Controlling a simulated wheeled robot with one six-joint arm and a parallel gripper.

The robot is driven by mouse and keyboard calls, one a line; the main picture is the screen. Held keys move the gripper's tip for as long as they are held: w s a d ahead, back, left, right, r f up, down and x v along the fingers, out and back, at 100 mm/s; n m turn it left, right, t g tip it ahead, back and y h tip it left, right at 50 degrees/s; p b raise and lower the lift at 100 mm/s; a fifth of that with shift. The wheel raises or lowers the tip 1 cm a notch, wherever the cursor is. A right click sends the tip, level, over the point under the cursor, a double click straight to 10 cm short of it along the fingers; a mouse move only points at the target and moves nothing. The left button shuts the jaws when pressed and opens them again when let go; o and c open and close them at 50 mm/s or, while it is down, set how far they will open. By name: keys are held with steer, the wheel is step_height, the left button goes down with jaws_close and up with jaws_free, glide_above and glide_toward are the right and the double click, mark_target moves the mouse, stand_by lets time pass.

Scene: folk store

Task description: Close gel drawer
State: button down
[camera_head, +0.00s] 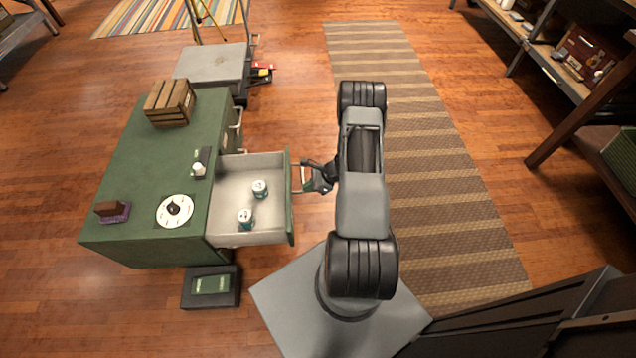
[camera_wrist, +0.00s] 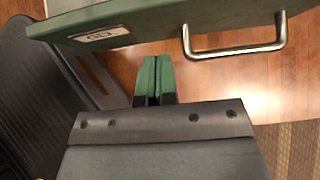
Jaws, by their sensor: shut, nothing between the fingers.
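The open drawer (camera_head: 246,167) sticks out from the right side of a green cabinet (camera_head: 148,150). Its inside is pale, and two small white-and-teal containers (camera_head: 260,188) (camera_head: 245,217) stand in it. The green drawer front (camera_wrist: 160,15) carries a small label (camera_wrist: 103,35) and a metal handle (camera_wrist: 235,50) in the wrist view. My gripper (camera_wrist: 153,62) is shut and empty, just outside the drawer front and left of the handle in that view. In the head view my gripper (camera_head: 308,179) is beside the drawer front; I cannot tell whether they touch.
A wooden crate (camera_head: 169,102), a round white dial (camera_head: 174,210) and a small brown block (camera_head: 110,208) sit on the cabinet top. A grey cart (camera_head: 212,64) stands behind the cabinet. A dark box (camera_head: 211,287) is on the floor in front.

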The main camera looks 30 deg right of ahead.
steer(key=shift+w+a+f, duration=0.1)
steer(key=shift+w+a, duration=0.3)
steer(key=shift+a, duration=0.25)
steer(key=shift+w+a+f, duration=0.1)
steer(key=shift+w+a, duration=0.25)
steer(key=shift+a, duration=0.35)
steer(key=shift+w+a+f, duration=0.1)
steer(key=shift+w+a, duration=0.3)
steer(key=shift+a, duration=0.25)
